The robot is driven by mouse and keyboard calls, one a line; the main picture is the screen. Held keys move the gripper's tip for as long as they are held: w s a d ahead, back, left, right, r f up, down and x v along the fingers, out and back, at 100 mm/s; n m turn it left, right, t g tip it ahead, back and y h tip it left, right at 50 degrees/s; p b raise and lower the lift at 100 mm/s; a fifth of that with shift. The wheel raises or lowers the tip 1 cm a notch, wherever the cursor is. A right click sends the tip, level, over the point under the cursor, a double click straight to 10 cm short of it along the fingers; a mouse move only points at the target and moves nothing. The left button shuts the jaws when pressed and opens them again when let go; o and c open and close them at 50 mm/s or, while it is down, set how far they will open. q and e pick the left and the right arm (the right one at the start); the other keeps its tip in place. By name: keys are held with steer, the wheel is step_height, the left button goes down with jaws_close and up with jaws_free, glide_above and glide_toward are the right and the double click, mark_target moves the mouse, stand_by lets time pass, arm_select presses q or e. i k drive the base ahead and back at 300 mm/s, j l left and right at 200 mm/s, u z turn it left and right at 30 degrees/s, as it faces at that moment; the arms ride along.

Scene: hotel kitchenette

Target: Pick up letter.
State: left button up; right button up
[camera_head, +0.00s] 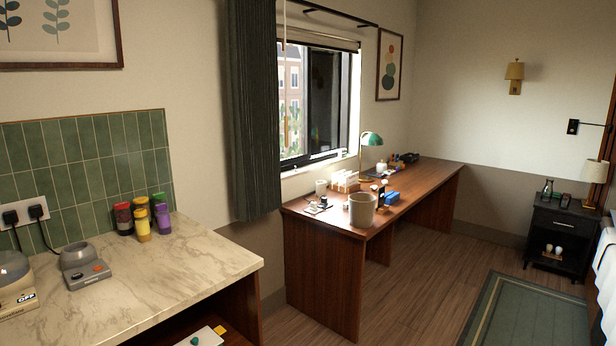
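No letter can be made out for certain. On the wooden desk (420,197) under the window, a pale upright item like a letter rack or a stack of paper (345,182) stands near a white cup (321,187). Small flat items (318,206) lie at the desk's near left end, too small to identify. A grey bin-like container (361,210) stands at the front edge and hides part of the desktop. Neither of my grippers is in view.
A marble counter (180,275) with several spice jars (142,222) and a grey appliance base (83,265) is at the near left. A green desk lamp (369,142) stands on the desk. Open wooden floor (415,285) and a green rug (525,315) lie at right.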

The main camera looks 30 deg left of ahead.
mark_target(352, 180)
steer(key=i+u, duration=0.4)
steer(key=i+l+u, duration=0.25)
steer(key=i+u, duration=0.15)
steer(key=i+l+u, duration=0.1)
steer(key=i+l, duration=0.35)
steer(key=i, duration=0.3)
steer(key=i+l, duration=0.5)
steer(key=i, duration=0.2)
steer(key=i+l+u, duration=0.15)
steer(key=i+l, duration=0.35)
steer(key=i, duration=0.25)
